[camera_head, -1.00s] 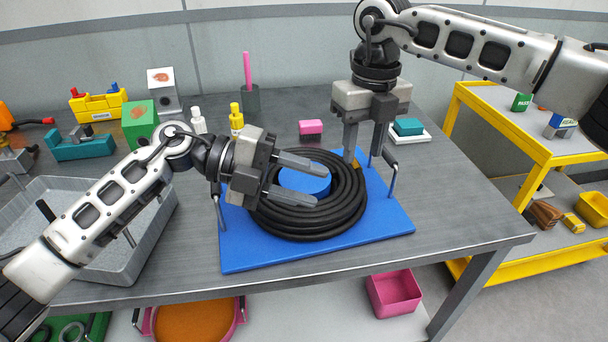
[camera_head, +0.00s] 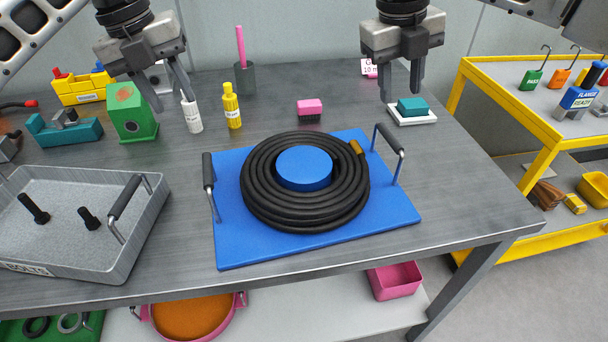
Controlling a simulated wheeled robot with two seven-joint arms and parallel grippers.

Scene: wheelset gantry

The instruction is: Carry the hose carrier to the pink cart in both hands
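The hose carrier (camera_head: 235,250) is a flat blue board on the grey table. A black hose (camera_head: 262,205) lies coiled on it around a blue hub (camera_head: 304,168). Upright handles with dark grips stand at its left (camera_head: 208,172) and right (camera_head: 391,141) ends. My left gripper (camera_head: 172,97) is open and empty, above the table's back left near the bottles. My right gripper (camera_head: 401,88) is open and empty, beyond the right handle near the teal block. Neither touches the carrier. No pink cart shows; the only cart-like thing is a yellow one (camera_head: 545,141) at the right.
A grey bolt tray (camera_head: 60,262) stands left of the carrier. A green box (camera_head: 133,112), white bottle (camera_head: 191,115), yellow bottle (camera_head: 231,108), pink brush (camera_head: 310,108) and teal block (camera_head: 411,105) stand behind. A pink bin (camera_head: 394,281) sits on the shelf below. The table right of the carrier is clear.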

